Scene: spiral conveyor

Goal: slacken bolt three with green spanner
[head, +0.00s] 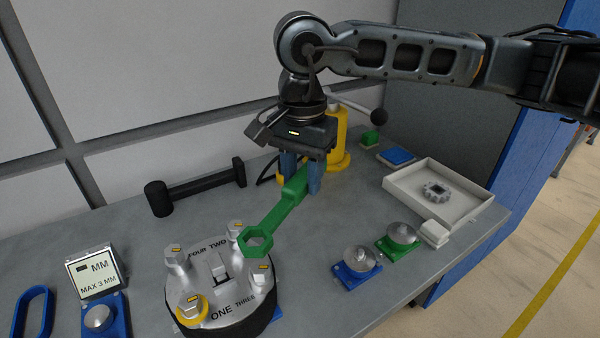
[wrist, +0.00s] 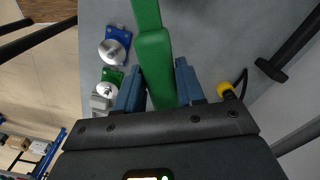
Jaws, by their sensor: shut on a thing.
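My gripper (head: 301,180) is shut on the handle of the green spanner (head: 288,200); the handle also shows between the blue fingers in the wrist view (wrist: 158,65). The spanner slopes down to the left. Its ring end (head: 257,242) is over the right side of the round grey flange (head: 217,285). Bolts show at its left (head: 175,257), back (head: 236,230) and front left (head: 191,307), the last with a yellow ring around its base. The lettering THREE is at the flange's right front.
A black bar tool (head: 200,187) lies behind the flange. A yellow stand (head: 341,145) is behind my gripper. Silver knobs on blue (head: 359,262) and green (head: 402,236) bases and a white tray (head: 420,192) stand right. A MAX 3 MM sign (head: 95,270) stands left.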

